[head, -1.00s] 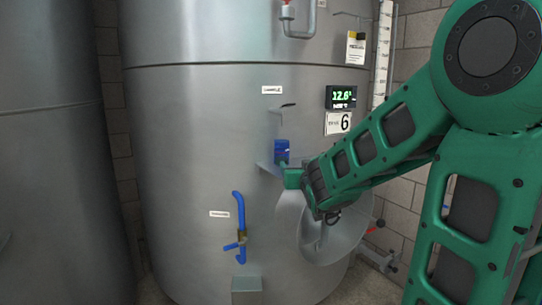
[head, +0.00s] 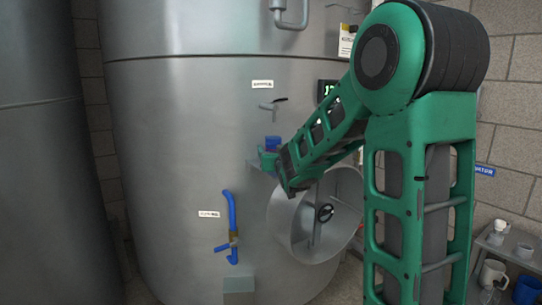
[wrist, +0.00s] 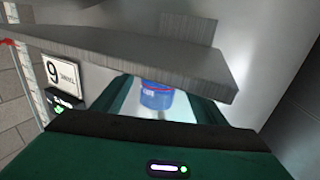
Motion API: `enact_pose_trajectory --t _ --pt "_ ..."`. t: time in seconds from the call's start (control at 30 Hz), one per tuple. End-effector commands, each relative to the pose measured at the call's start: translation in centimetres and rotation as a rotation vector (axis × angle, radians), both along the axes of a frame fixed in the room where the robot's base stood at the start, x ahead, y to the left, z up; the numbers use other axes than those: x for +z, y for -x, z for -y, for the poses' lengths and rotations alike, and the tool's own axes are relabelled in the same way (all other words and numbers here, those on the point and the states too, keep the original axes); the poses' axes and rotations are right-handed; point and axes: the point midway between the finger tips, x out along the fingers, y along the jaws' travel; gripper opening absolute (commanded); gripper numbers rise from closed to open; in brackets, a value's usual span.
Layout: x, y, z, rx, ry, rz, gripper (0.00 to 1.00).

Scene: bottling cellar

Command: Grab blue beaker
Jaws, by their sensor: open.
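A blue beaker (head: 273,142) stands on a small grey shelf (head: 256,164) on the front of the steel tank. My gripper (head: 267,158) is at the shelf, in front of the beaker, and hides its lower part. In the wrist view, which is upside down, the beaker (wrist: 156,96) shows between my two open green fingers, partly covered by the shelf (wrist: 190,62). I cannot tell whether either finger touches it.
A sampling tap (head: 268,105) sits just above the beaker. A round open hatch (head: 290,215) is below right, and a blue pipe with a valve (head: 232,225) below left.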

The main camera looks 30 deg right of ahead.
Motion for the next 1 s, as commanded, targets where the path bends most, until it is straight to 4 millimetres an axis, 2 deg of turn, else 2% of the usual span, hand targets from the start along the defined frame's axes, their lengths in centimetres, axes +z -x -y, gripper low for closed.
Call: enact_pose_trajectory --t 0.1,0.2,0.47,0.6,0.67,0.73,0.77,1.0 --pt "-0.1 -1.5 0.6 -0.001 0.000 0.000 0.66" --pt "0.0 -2.1 0.8 -0.001 0.001 0.001 0.66" --pt "0.0 -2.3 0.9 0.000 0.001 0.000 0.66" --pt "0.0 -2.3 0.9 0.000 0.001 0.000 0.32" --pt "0.0 -2.3 0.9 0.000 0.001 0.000 0.20" --pt "0.0 -2.3 0.9 0.000 0.001 0.001 0.20" --pt "0.0 -2.3 0.9 0.000 0.001 0.001 0.16" --pt "0.2 -2.3 0.9 -0.001 0.002 0.002 0.16"
